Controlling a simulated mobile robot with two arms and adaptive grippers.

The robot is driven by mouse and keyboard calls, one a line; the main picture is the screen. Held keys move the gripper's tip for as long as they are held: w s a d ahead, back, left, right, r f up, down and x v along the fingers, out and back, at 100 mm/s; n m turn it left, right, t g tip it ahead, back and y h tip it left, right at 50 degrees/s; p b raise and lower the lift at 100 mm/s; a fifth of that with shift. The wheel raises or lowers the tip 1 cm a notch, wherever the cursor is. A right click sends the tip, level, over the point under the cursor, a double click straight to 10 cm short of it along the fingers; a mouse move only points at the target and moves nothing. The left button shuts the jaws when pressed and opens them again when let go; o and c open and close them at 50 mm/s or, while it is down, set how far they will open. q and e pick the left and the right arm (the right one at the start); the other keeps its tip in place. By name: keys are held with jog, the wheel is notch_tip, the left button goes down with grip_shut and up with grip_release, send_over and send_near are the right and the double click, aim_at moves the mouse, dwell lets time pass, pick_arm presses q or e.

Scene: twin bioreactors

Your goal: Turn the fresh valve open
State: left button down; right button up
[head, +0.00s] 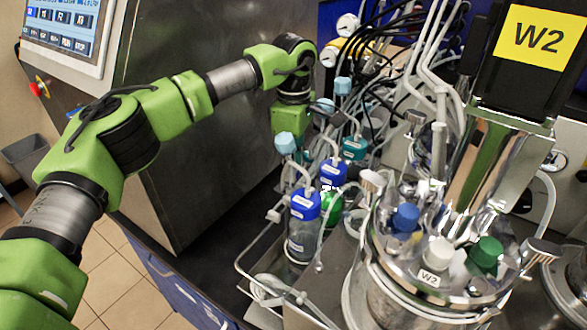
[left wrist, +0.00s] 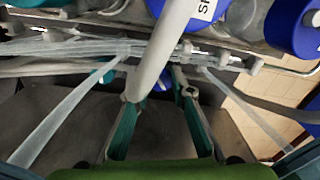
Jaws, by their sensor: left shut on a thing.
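My left gripper (head: 298,138) reaches down among the tubes behind the blue-capped bottles in the head view; its fingertips are mostly hidden there. In the left wrist view its two teal-lined fingers (left wrist: 158,93) point away from the camera with a narrow gap between them. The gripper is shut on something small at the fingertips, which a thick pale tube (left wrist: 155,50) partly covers. I cannot make out the fresh valve clearly; its handle and how far it is turned are hidden. My right gripper is not in view.
Blue-capped bottles (head: 304,206) with tubes stand just in front of the gripper. The glass vessel marked W2 (head: 375,290) is at the right, under a yellow W2 label (head: 530,39). Black cables (head: 385,42) crowd the back. A steel cabinet (head: 190,150) stands behind my left arm.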

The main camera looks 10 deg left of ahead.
pick_arm(q)
jog(key=n+b, duration=0.1)
jog(key=n, duration=0.4)
jog(key=shift+w+n, duration=0.15)
jog(key=shift+n, duration=0.15)
jog(key=n, duration=0.4)
jog(key=shift+w+a+n+b, duration=0.1)
jog(key=shift+n+b, duration=0.3)
jog(key=c, duration=1.8)
grip_release()
jog(key=shift+r, duration=0.2)
notch_tip(320, 180, up, 12)
jog(key=shift+f, duration=0.15)
